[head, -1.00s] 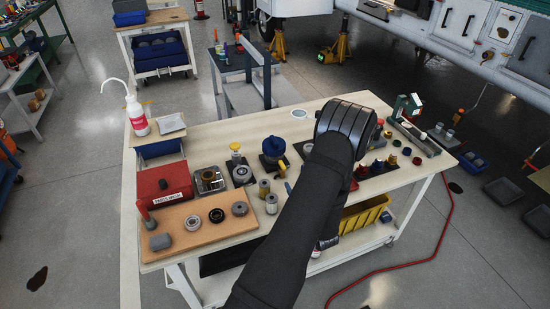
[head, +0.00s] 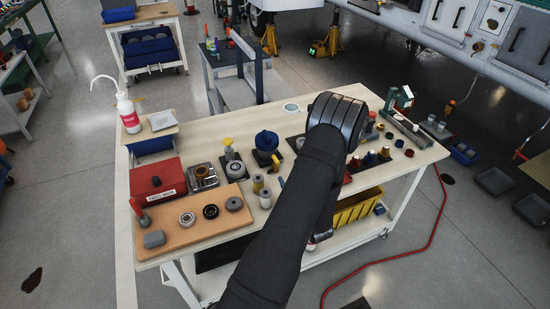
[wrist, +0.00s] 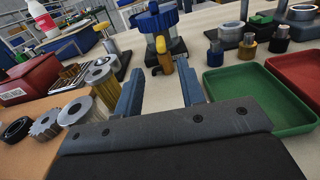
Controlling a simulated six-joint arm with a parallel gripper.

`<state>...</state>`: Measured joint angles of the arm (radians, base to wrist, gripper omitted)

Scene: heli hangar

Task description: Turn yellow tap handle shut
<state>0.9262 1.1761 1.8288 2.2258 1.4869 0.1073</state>
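A blue-topped fitting (head: 267,141) stands on a dark base on the bench, with a yellow lever (head: 276,160) on its near side. In the wrist view this yellow lever (wrist: 163,53) hangs upright below the blue cap (wrist: 156,19), ahead of my gripper (wrist: 160,70) and between its fingertips in the picture. The fingers are apart with nothing between them, and the lever is beyond the tips. A second yellow handle (head: 227,141) tops a metal fitting to the left; it also shows in the wrist view (wrist: 101,28). In the head view my arm hides the gripper.
Left are a red box (head: 158,180) and a tan board (head: 175,236) with metal rings. Short metal cylinders (head: 258,183) stand close left of my gripper. A green tray (wrist: 250,98) and a red tray (wrist: 297,76) lie right in the wrist view.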

